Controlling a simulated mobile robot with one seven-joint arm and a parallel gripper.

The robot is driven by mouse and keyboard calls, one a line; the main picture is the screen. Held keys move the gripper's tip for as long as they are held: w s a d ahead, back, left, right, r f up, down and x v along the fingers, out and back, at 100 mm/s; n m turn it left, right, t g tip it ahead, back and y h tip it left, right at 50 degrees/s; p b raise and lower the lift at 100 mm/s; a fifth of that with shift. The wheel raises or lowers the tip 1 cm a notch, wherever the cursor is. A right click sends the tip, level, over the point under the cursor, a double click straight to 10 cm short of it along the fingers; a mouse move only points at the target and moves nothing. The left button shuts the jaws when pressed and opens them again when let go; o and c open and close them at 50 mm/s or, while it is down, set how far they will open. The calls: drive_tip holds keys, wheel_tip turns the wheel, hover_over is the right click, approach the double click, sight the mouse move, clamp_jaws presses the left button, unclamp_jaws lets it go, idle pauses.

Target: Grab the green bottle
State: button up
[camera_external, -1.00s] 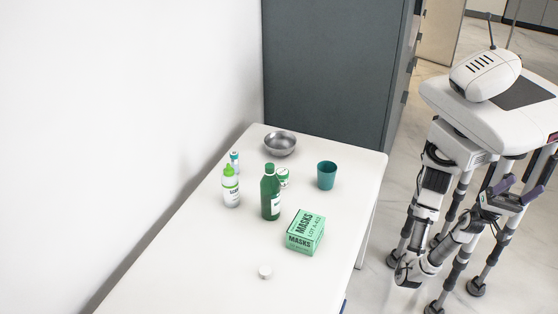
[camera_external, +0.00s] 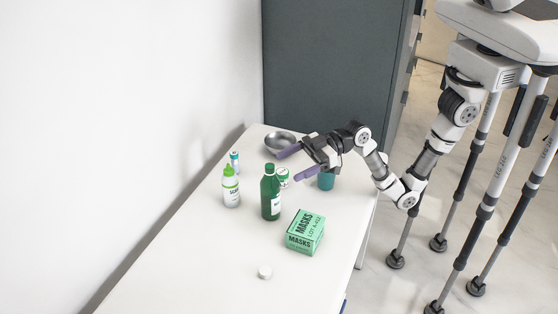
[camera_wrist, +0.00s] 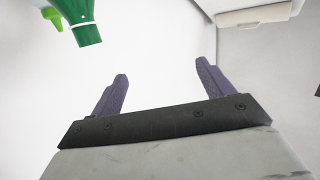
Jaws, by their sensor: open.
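The green bottle (camera_external: 270,197) stands upright on the white table, with a green cap and a pale label on its right side. Its top also shows in the wrist view (camera_wrist: 80,20), at the upper left, beyond my left finger. My gripper (camera_external: 292,163) is open and empty. It is above the table, to the upper right of the bottle and apart from it, with its purple fingers pointing left. In the wrist view both fingers (camera_wrist: 162,85) are spread with nothing between them.
A white bottle with a green tip (camera_external: 231,188) stands left of the green bottle. A small jar (camera_external: 283,178), teal cup (camera_external: 326,182) and metal bowl (camera_external: 275,141) are near my gripper. A masks box (camera_external: 304,233) and white cap (camera_external: 265,272) lie nearer the front. The table's (camera_external: 200,270) front is clear.

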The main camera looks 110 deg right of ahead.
drive_tip(key=s+d+f+g, duration=0.2)
drive_tip(key=s+d+f, duration=0.1)
drive_tip(key=d+f, duration=0.3)
drive_tip(key=n+g+y+p, duration=0.1)
drive_tip(key=y+p, duration=0.1)
approach(263, 193)
drive_tip(key=d+x, duration=0.1)
drive_tip(key=x, duration=0.2)
drive_tip(key=shift+a+p+x, duration=0.2)
drive_tip(key=shift+p+x, duration=0.5)
drive_tip(key=shift+x, duration=2.35)
drive_tip(key=shift+s+f, duration=0.15)
drive_tip(key=c, duration=1.2)
